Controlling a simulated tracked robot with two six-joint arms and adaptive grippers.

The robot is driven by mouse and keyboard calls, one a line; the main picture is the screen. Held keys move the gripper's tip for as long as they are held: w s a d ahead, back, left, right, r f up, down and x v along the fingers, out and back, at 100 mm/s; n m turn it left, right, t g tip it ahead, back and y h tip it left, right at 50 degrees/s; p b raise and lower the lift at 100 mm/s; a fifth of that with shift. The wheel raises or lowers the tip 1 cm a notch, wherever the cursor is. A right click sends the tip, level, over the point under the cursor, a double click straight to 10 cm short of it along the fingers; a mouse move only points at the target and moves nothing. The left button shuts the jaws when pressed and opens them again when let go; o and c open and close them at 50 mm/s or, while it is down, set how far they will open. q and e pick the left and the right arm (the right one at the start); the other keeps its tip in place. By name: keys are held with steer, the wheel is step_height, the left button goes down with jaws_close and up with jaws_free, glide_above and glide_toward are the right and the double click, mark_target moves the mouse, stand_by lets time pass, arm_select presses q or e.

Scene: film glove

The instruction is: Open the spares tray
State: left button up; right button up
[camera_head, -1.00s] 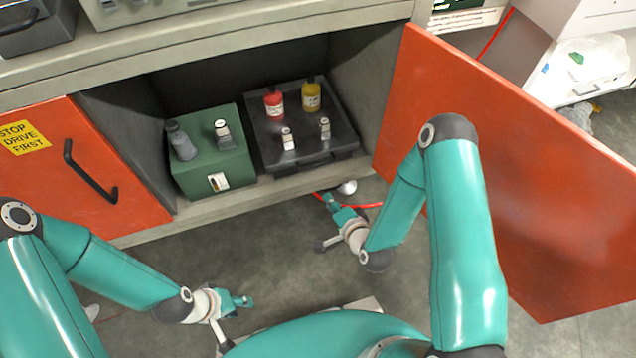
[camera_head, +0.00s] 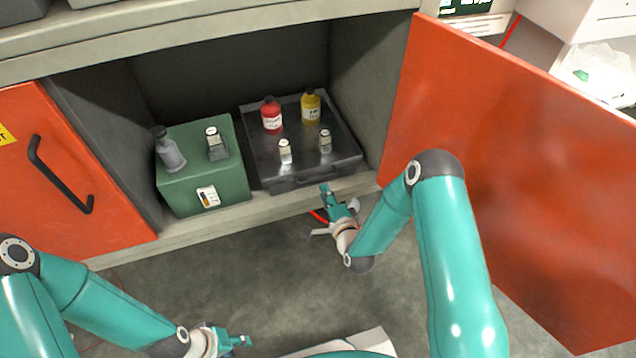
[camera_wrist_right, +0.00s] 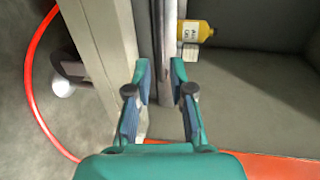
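A dark, shallow tray (camera_head: 346,169) with a front handle (camera_head: 318,179) sits inside the open cabinet, right of a green box (camera_head: 232,183); I take it for the spares tray. A red bottle (camera_head: 271,117), a yellow bottle (camera_head: 311,107) and two small vials (camera_head: 285,152) (camera_head: 325,142) stand on it. My right gripper (camera_head: 338,197) is just in front of the tray's front. In the right wrist view its fingers (camera_wrist_right: 161,68) are apart, beside a grey upright-looking edge; contact is unclear. My left gripper (camera_head: 240,341) is low, away from the cabinet; its opening is unclear.
The cabinet's orange right door (camera_head: 530,170) stands wide open beside my right arm. The orange left door (camera_head: 70,185) has a black handle. A raised sill (camera_head: 205,228) runs below the tray. A red cable (camera_wrist_right: 30,75) lies on the floor.

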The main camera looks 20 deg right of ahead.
mark_target(318, 180)
steer(key=w+b, duration=0.1)
steer(key=w, duration=0.2)
steer(key=w+f, duration=0.1)
steer(key=w, duration=0.2)
steer(key=shift+a+f+b, duration=0.1)
steer(key=shift+f+b, duration=0.1)
steer(key=shift+b, duration=0.2)
steer(key=shift+w, duration=0.6)
jaws_close()
